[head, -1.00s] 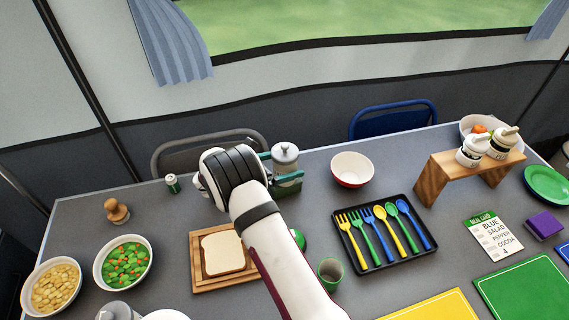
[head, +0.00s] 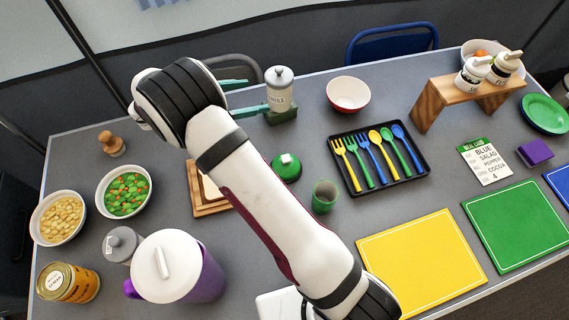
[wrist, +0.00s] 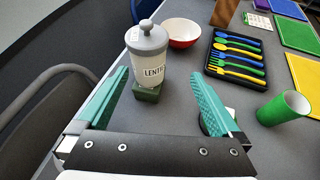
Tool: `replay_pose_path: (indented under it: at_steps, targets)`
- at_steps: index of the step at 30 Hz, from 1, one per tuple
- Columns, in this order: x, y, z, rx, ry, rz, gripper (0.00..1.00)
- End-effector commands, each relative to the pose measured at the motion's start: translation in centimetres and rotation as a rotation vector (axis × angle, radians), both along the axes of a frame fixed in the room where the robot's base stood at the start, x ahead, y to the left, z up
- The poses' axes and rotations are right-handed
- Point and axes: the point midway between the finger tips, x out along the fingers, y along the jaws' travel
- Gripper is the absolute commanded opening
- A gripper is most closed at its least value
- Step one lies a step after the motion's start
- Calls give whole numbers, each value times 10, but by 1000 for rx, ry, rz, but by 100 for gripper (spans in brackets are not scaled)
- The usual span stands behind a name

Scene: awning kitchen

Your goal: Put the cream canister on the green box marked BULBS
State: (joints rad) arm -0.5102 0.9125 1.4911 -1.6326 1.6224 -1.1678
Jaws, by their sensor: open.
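The cream canister (head: 279,92) has a grey knobbed lid and dark lettering. It stands upright on a small dark green box (head: 282,116) near the table's far edge. In the wrist view the canister (wrist: 150,65) rests on the box (wrist: 147,94), and its label begins "LENTI". No marking on the box can be read. My gripper (head: 257,95) is open and empty, just left of the canister in the head view. In the wrist view its teal fingers point toward the canister with a gap, apart from it.
A similar grey-lidded canister (head: 122,243) stands at front left beside a purple pitcher (head: 202,283). A chair (wrist: 42,120) is beside the table.

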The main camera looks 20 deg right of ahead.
Motion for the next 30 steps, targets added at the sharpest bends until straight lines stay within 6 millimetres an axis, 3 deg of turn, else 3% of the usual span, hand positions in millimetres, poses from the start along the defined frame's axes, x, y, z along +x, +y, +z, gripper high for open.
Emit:
replay_pose_path:
  at_steps: [2,5,6,9,12,13,15,19,30]
  targets:
    - [-31,-28,28,138,-92,-185,100]
    - [-106,-62,63,385,-275,-569,100]
    - [-141,-69,73,484,-357,-742,100]
    - [-228,-67,88,705,-563,-1203,100]
    - [-294,-44,90,867,-730,-1628,100]
    - [-307,-36,88,901,-765,-1737,100]
    - [-329,-19,85,960,-824,-1937,100]
    - [-345,-3,82,1003,-867,-2125,100]
    - [-346,-1,82,1004,-868,-2141,100]
